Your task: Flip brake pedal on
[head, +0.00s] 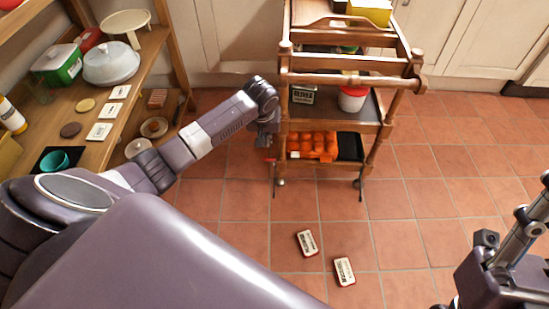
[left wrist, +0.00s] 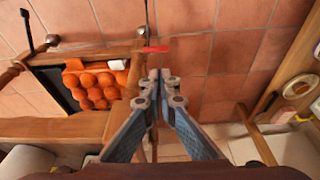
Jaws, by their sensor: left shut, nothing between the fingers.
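A wooden serving cart (head: 330,78) stands ahead on the tiled floor. A small red tab (left wrist: 155,49), which looks like the brake pedal, shows low at the cart's near corner in the left wrist view. A bit of red also shows beside the cart's left leg in the head view (head: 269,159). My left gripper (left wrist: 160,75) is shut and empty, its fingertips just short of the red tab, with a small gap seeming to show. In the head view the left gripper (head: 268,140) is beside the cart's left leg, partly hidden.
The cart's low shelf holds an orange lumpy item (head: 313,145). Two small white-and-red boxes (head: 306,242) (head: 344,271) lie on the floor in front. A wooden shelf unit (head: 150,62) with dishes stands at left. Floor right of the cart is clear.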

